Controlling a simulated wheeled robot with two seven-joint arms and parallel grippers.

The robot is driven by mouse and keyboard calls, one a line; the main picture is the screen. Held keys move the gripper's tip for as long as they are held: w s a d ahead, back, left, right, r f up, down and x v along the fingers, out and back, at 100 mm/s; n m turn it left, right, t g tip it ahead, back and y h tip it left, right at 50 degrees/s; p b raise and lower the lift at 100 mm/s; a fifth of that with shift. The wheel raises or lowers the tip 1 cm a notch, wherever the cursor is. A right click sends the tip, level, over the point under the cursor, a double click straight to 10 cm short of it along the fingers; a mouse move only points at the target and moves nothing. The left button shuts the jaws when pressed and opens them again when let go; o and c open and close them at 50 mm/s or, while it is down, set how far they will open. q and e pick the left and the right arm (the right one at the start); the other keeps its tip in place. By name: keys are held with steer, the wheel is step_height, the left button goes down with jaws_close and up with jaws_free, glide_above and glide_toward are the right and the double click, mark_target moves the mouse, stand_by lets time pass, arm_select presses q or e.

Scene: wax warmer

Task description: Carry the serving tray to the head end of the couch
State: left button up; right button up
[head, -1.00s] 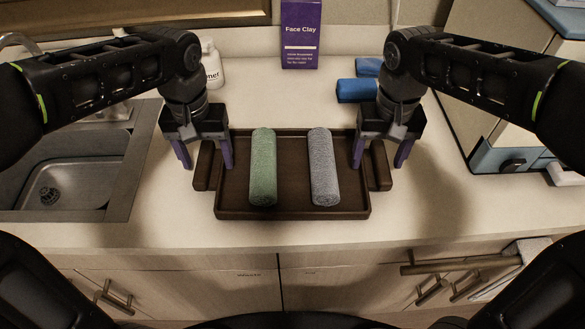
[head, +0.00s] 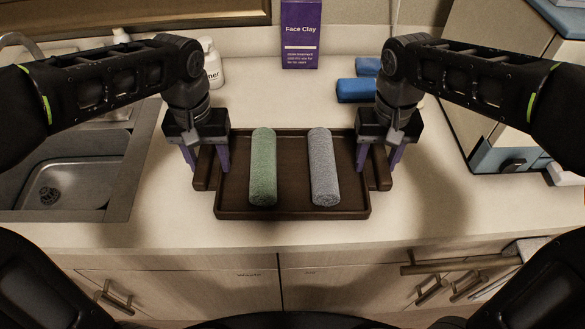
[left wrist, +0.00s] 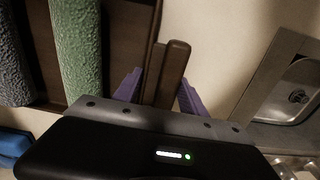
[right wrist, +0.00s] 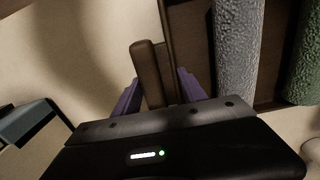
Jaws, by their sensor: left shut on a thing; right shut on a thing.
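The dark brown serving tray (head: 292,213) lies flat on the counter, with a rolled green towel (head: 263,168) and a rolled grey towel (head: 324,168) on it. My left gripper (head: 207,162) is shut on the tray's left handle (head: 201,180); in the left wrist view its purple fingers stand on both sides of that handle (left wrist: 173,72). My right gripper (head: 379,160) is shut on the tray's right handle (head: 383,180); in the right wrist view the fingers flank it (right wrist: 149,70). The couch is not in view.
A sink (head: 70,178) is set in the counter at the left. A purple Face Clay box (head: 300,35), a white bottle (head: 212,64) and blue rolled towels (head: 356,91) stand behind. A white and blue cabinet (head: 510,90) stands at the right. The counter's front edge is clear.

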arm_select(q)
steer(key=shift+a, duration=0.4)
jaws_close()
arm_select(e)
steer(key=shift+d, duration=0.4)
jaws_close()
